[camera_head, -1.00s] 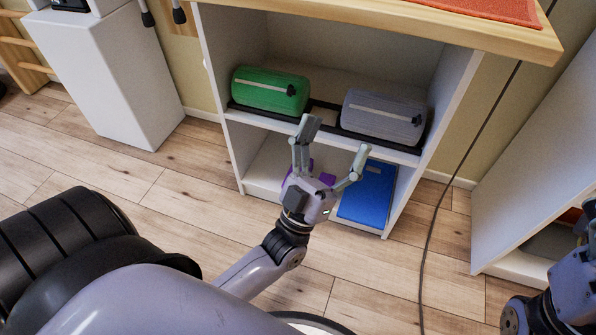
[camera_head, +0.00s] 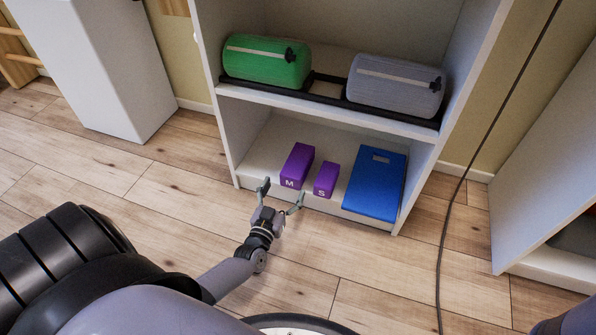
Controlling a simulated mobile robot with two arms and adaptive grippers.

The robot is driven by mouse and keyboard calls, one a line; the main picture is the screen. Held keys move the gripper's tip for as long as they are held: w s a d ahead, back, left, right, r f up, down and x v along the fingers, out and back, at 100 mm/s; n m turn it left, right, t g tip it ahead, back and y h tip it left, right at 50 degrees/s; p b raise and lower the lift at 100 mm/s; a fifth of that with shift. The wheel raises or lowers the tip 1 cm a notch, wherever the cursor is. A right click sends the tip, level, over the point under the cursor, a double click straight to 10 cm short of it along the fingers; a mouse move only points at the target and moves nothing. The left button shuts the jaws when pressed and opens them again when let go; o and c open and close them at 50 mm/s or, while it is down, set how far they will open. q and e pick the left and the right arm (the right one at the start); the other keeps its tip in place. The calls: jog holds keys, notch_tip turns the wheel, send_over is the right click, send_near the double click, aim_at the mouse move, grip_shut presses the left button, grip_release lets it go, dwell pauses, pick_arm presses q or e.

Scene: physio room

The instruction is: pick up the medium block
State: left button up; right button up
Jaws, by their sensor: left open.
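The medium block is the purple block marked M (camera_head: 297,163), lying on the bottom shelf (camera_head: 256,163) of the white shelf unit. A smaller purple block marked S (camera_head: 326,178) lies just to its right, with a narrow gap. My left gripper (camera_head: 281,191) is open and empty, low in front of the bottom shelf. Its fingers point toward the shelf and spread to either side of the M block's front end, apart from it as far as I can see. Of my right arm only a dark part shows at the lower right corner; its gripper is out of view.
A blue flat board (camera_head: 375,184) lies on the bottom shelf right of the S block. A green roll (camera_head: 266,61) and a grey roll (camera_head: 395,85) rest in a black rack on the shelf above. The wooden floor (camera_head: 150,200) in front is clear. A cable hangs at right.

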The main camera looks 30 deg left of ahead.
aim_at(296, 166)
pick_arm(q)
jog(key=b+x, duration=0.2)
jog(key=x, duration=0.3)
jog(key=shift+w, duration=0.25)
jog(key=shift+w+a+f+b, duration=0.15)
jog(key=shift+w+b, duration=0.15)
jog(key=shift+b, duration=0.3)
jog(key=b+x, duration=0.3)
jog(key=shift+w+f, duration=0.15)
jog(key=shift+w, duration=0.55)
jog(key=shift+r, duration=0.2)
jog(key=c, duration=1.1)
